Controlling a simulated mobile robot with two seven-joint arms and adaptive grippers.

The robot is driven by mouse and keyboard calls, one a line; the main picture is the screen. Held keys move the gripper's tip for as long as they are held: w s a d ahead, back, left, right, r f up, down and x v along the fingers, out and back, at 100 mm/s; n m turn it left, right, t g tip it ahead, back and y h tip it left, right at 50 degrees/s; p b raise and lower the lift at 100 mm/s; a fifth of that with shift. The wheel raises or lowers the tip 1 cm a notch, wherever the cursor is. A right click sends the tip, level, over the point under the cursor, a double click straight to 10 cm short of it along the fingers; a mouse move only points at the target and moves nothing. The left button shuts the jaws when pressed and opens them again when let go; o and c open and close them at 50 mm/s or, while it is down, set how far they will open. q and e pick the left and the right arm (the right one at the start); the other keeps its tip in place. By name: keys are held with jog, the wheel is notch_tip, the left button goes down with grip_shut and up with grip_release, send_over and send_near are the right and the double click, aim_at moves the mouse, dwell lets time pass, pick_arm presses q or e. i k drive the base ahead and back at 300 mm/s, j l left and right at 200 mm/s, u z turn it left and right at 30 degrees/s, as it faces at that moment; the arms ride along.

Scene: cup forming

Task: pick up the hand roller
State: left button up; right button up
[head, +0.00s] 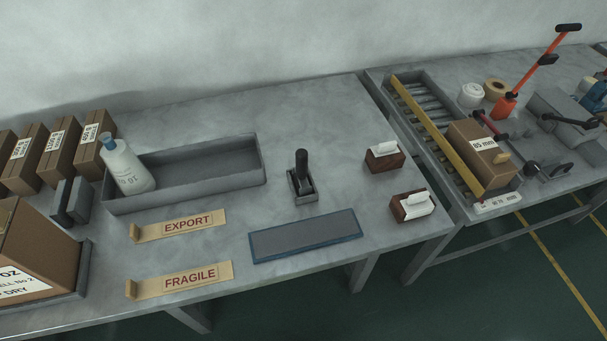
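A tool with an upright black handle (302,163) stands in a small grey holder (304,198) near the middle of the table; it looks like the hand roller. Its lower end sits down in the holder and is mostly hidden, so I cannot make out a roller drum. Neither of my grippers shows in the head view.
A blue-edged grey mat (305,236) lies in front of the holder. A grey tray (205,175) with a white bottle (124,166) is to the left. EXPORT (182,225) and FRAGILE (185,279) strips lie at front. Two small brown boxes (384,157) (411,206) stand right.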

aim_at(301, 169)
jog(key=l+u, duration=0.3)
jog(key=l, duration=0.5)
jog(key=k+l+u, duration=0.1)
jog(key=l+u, duration=0.15)
jog(key=l, duration=0.6)
